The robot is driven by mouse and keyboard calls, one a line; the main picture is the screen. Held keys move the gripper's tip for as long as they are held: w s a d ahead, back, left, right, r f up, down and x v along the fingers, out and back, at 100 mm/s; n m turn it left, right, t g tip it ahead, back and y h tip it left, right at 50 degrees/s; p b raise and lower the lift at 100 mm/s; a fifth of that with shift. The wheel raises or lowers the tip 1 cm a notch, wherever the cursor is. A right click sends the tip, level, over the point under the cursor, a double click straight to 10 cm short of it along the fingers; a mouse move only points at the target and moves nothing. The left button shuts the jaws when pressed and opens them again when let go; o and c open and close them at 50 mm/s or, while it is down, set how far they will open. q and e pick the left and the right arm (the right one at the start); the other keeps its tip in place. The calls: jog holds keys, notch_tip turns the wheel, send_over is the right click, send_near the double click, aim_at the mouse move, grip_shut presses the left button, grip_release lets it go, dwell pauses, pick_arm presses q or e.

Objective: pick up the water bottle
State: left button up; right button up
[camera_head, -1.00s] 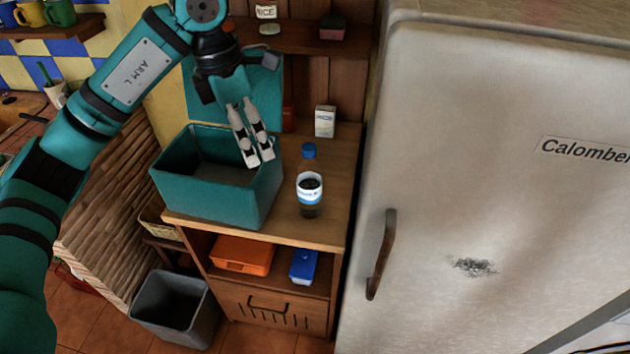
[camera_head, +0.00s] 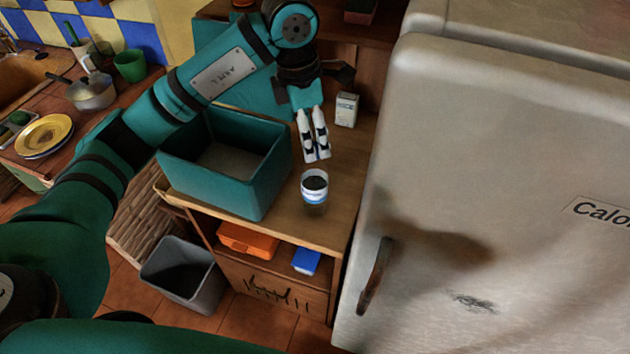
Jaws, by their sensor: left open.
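The water bottle (camera_head: 314,198) stands upright on the wooden counter (camera_head: 343,196), to the right of the teal bin. My right gripper is not in view.
A teal open bin (camera_head: 217,185) stands left of the bottle, close to my left arm. A white carton (camera_head: 346,109) stands behind the gripper. The fridge (camera_head: 480,200) rises on the right. A grey waste bin (camera_head: 182,275) stands on the floor. Counter right of the bottle is clear.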

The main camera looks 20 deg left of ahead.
aim_at(317, 161)
pick_arm(q)
jog(key=f, duration=0.3)
jog(key=shift+w+d+p, duration=0.1)
jog(key=shift+d+p, duration=0.15)
jog(key=shift+p, duration=0.05)
jog(key=shift+f, duration=0.2)
jog(key=f+p, duration=0.2)
jog(key=f, duration=0.1)
jog(key=f+p, duration=0.1)
jog(key=shift+d+f, duration=0.15)
jog(key=shift+d, duration=0.2)
jog(key=shift+f, duration=0.35)
jog(key=c, duration=1.2)
jog(key=shift+w, duration=0.1)
grip_shut()
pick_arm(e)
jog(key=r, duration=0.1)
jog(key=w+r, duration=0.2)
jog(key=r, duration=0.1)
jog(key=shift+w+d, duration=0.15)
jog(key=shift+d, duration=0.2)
